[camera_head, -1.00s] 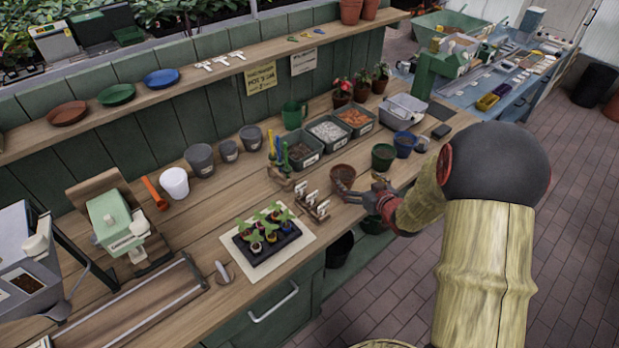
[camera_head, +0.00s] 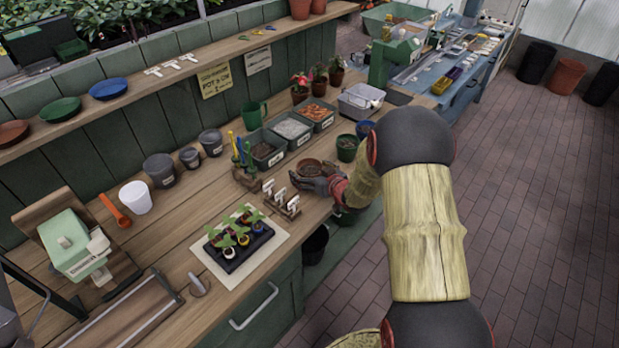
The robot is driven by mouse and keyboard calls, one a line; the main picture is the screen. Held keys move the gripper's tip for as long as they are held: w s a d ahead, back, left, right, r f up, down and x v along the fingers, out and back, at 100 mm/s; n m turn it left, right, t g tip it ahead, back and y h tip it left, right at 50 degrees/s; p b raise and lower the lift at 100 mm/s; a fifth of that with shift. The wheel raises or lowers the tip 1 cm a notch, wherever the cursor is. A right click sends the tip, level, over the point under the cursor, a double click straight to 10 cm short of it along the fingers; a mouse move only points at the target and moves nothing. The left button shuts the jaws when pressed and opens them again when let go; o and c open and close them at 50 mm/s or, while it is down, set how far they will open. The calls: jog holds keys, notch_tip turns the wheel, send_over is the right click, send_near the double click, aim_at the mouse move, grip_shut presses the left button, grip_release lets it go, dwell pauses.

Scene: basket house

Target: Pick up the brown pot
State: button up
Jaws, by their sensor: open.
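The brown pot (camera_head: 308,167) stands on the wooden bench, right of the grey bins and behind the small rack of white labels. My gripper (camera_head: 306,182) is low over the bench at the pot's near side, its fingers pointing left. It is open. The fingers overlap the pot's lower near side in this view, and I cannot tell whether they touch it. My arm comes in from the right and hides part of the bench edge.
The label rack (camera_head: 281,198) stands close in front of my gripper. A seedling tray (camera_head: 240,245) is nearer.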

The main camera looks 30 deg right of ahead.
jog(key=shift+c, duration=0.7)
jog(key=c, duration=1.1)
jog(key=shift+r, duration=0.2)
jog(key=shift+c, duration=0.4)
